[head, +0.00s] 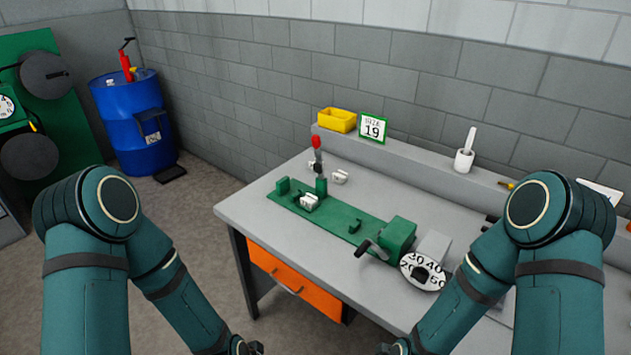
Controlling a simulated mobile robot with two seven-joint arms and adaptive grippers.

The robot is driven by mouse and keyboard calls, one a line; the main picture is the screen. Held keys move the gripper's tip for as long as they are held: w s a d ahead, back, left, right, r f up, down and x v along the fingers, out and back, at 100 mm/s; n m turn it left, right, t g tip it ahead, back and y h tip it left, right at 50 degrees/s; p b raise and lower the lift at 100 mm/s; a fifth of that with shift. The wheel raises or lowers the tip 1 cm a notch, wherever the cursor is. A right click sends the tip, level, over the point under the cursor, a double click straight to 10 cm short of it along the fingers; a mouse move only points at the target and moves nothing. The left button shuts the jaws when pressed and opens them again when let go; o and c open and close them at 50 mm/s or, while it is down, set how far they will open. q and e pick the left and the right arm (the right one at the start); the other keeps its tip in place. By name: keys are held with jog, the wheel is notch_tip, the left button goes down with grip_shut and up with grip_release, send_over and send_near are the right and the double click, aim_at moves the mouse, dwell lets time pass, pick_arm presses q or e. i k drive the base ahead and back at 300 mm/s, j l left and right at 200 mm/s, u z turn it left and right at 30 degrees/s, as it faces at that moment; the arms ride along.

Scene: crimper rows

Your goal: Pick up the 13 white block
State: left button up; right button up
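A small white block (309,202) sits on the green crimper base (348,220) on the grey workbench. Another white block (340,177) lies on the bench just behind it. A further small whitish piece shows by the foot of the red-handled lever, partly hidden. Any numbers on the blocks are too small to read, so I cannot tell which is 13. My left gripper (247,347) and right gripper (393,348) show only in part at the bottom edge, well apart from the blocks. Their fingers are mostly cut off.
The red-handled lever (316,143) stands beside the blocks. A numbered dial (424,272) and crank are at the base's right end. The bench's front-left surface is clear.

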aim_at(310, 200)
jog(key=z, duration=0.4)
jog(key=j+z, duration=0.15)
jog(key=z, duration=0.25)
jog(key=j+z, duration=0.15)
jog(key=z, duration=0.2)
jog(key=j+z, duration=0.7)
jog(key=j, duration=0.25)
jog(key=j+z, duration=0.1)
jog(key=j, duration=0.25)
jog(key=k+j+z, duration=0.15)
jog(key=j, duration=0.15)
jog(key=j+z, duration=0.1)
jog(key=j, duration=0.2)
jog(key=k+j, duration=0.1)
jog(key=j, duration=0.25)
jog(key=k+j, duration=0.15)
jog(key=j, duration=0.15)
jog(key=k+j+z, duration=0.1)
jog(key=j, duration=0.25)
